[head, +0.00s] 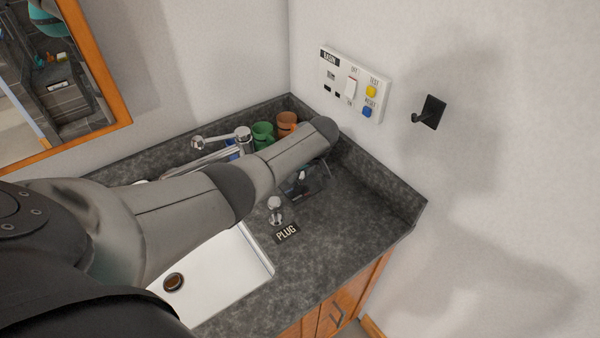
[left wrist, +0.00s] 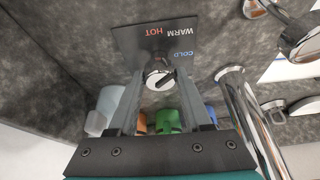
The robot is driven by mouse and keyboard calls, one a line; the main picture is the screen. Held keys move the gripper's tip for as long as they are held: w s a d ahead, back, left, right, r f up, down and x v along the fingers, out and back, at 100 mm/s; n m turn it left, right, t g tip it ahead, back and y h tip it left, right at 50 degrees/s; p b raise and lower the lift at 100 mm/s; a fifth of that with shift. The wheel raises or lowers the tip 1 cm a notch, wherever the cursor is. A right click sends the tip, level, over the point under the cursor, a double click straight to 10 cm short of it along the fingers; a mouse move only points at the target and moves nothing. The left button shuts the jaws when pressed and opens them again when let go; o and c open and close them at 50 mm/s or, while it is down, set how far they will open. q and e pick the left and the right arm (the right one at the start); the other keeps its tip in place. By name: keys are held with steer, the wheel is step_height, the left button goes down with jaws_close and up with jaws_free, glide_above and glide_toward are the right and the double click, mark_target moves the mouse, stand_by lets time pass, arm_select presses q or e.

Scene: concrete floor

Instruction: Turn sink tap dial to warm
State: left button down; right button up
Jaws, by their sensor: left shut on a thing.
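The tap dial (left wrist: 158,76) is a round chrome knob with a dark mark on its face. It stands by a dark plate (left wrist: 140,40) lettered COLD, WARM and HOT. My left gripper (left wrist: 160,82) is shut on the dial, with one finger on each side. I cannot tell for sure which word the mark points to. In the head view my left forearm mostly hides the gripper and dial. The chrome tap (head: 220,140) stands at the back of the white sink (head: 235,265), and its pipe (left wrist: 250,115) shows in the left wrist view. My right gripper is not in view.
A green cup (head: 262,134) and a brown cup (head: 287,122) stand in the back corner. A chrome plug knob (head: 275,208) rises beside the PLUG label (head: 286,233). A switch panel (head: 355,85) and a black hook (head: 430,112) are on the wall. The right countertop is clear.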

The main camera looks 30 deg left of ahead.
arm_select(q)
steer(key=shift+n, duration=0.3)
steer(key=shift+c, duration=1.7)
jaws_free()
steer(key=shift+d+r+p, duration=0.15)
steer(key=shift+r+p, duration=0.15)
steer(key=shift+r, duration=0.3)
steer(key=p+v, duration=0.3)
steer(key=v, duration=1.1)
steer(key=shift+d, duration=0.15)
steer(key=shift+s+f, duration=0.1)
